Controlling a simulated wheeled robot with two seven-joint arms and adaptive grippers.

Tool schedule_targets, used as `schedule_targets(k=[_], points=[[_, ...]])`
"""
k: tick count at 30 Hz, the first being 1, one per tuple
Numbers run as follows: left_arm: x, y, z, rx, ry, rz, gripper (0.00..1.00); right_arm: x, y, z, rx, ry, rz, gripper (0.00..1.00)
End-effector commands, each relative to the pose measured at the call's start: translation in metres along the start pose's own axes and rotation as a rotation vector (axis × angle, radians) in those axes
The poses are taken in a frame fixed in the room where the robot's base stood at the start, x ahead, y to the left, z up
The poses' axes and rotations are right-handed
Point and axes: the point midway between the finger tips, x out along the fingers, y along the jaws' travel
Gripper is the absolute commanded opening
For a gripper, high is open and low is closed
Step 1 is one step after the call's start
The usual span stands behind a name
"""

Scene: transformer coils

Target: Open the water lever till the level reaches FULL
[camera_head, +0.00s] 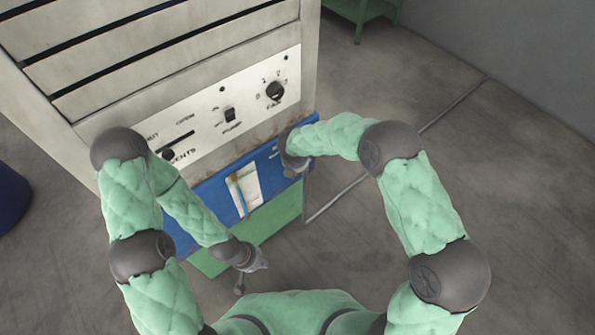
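A pale cabinet stands in the upper left of the head view, with a white control panel (215,110) on its front. The panel has a slot with a black slider knob (169,155), a small black switch (230,115) labelled PUMP and a round black knob (275,91) labelled FAN. I cannot make out a water lever or a FULL mark. My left gripper (250,268) is low in front of the cabinet, apart from the panel; its fingers are too small to read. My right gripper (294,164) is by the right end of the blue ledge, its fingers mostly hidden.
A blue ledge (215,198) below the panel carries a paper (246,190) and a thin brush-like tool (236,193). A green surface (275,218) lies under it. A dark blue drum (10,200) stands at far left. The floor on the right is clear.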

Motion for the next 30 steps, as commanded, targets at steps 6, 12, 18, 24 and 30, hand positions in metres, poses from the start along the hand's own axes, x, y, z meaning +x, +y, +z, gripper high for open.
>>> schedule_targets(k=[6, 12, 18, 24, 30], points=[[0.041, -0.015, -0.002, 0.000, 0.000, 0.000, 0.00, 0.014, -0.001, -0.005, -0.028, -0.129, 0.007, 0.00], [0.062, -0.022, -0.002, 0.000, 0.000, 0.000, 0.00, 0.019, -0.002, -0.005, -0.045, -0.229, 0.007, 0.00], [0.076, -0.027, -0.003, 0.000, 0.000, 0.000, 0.00, 0.022, -0.002, -0.005, -0.060, -0.304, 0.006, 0.00], [0.083, -0.030, -0.003, 0.000, 0.000, 0.000, 0.00, 0.024, -0.003, -0.004, -0.069, -0.348, 0.006, 0.00], [0.086, -0.030, -0.003, 0.000, 0.000, 0.000, 0.00, 0.024, -0.003, -0.004, -0.072, -0.365, 0.005, 0.00]])
